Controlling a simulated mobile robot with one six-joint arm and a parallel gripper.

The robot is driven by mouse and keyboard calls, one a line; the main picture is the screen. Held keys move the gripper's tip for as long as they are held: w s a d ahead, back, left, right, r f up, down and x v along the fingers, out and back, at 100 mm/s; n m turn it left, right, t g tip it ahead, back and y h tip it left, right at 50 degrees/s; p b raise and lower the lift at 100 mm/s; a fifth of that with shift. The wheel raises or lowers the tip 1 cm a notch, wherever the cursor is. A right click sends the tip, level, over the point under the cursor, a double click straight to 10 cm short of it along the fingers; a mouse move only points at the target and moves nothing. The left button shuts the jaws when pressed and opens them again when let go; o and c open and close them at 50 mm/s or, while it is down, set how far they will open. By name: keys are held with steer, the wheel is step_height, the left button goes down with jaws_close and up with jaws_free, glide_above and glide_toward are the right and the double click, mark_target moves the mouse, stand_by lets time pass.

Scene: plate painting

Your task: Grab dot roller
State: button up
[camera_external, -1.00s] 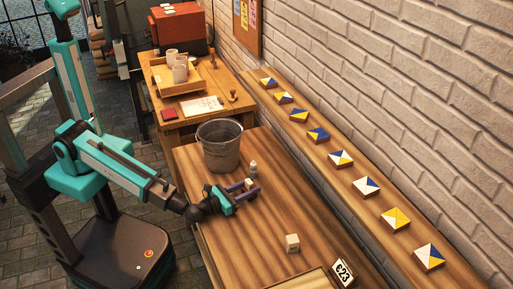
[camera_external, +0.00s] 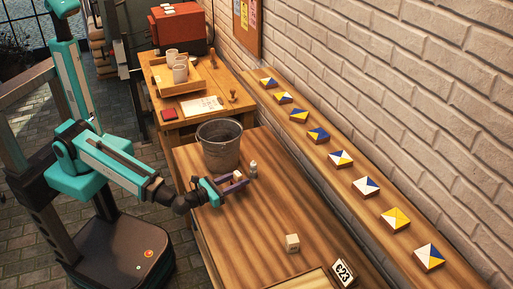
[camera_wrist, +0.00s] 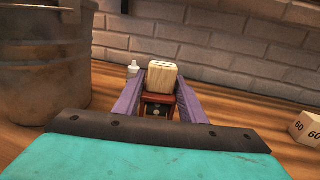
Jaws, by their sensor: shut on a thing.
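The dot roller, a pale wooden block with a reddish-brown part and a dark dotted face below it, sits between my fingers in the wrist view (camera_wrist: 163,77). In the external view its pale top (camera_external: 238,175) shows between the purple fingers. My gripper (camera_external: 234,181) is shut on it, over the workbench near the bucket. In the wrist view the two purple fingers (camera_wrist: 158,98) flank it on either side. Whether its underside is clear of the bench is hard to tell.
A metal bucket (camera_external: 219,147) stands just behind my gripper. A pale block marked 60 (camera_wrist: 307,129) lies farther right on the workbench (camera_external: 251,222). Painted tiles (camera_external: 341,158) line the wall shelf.

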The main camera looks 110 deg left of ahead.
steer(key=shift+s+d+r+p, duration=0.15)
steer(key=shift+s+r+p, duration=0.2)
steer(key=shift+s, duration=0.2)
steer(key=shift+s+p, duration=0.1)
steer(key=shift+p, duration=0.7)
steer(key=shift+s+p, duration=0.15)
steer(key=shift+p, duration=0.3)
steer(key=s+p, duration=0.1)
steer(key=p, duration=0.2)
steer(key=s+p, duration=0.1)
steer(key=p, duration=0.2)
steer(key=shift+d+r, duration=0.1)
steer(key=shift+d, duration=0.25)
steer(key=s+d+p, duration=0.2)
steer(key=s+p, duration=0.5)
steer(key=p, duration=0.3)
steer(key=shift+s+r, duration=0.2)
steer(key=shift+f, duration=0.1)
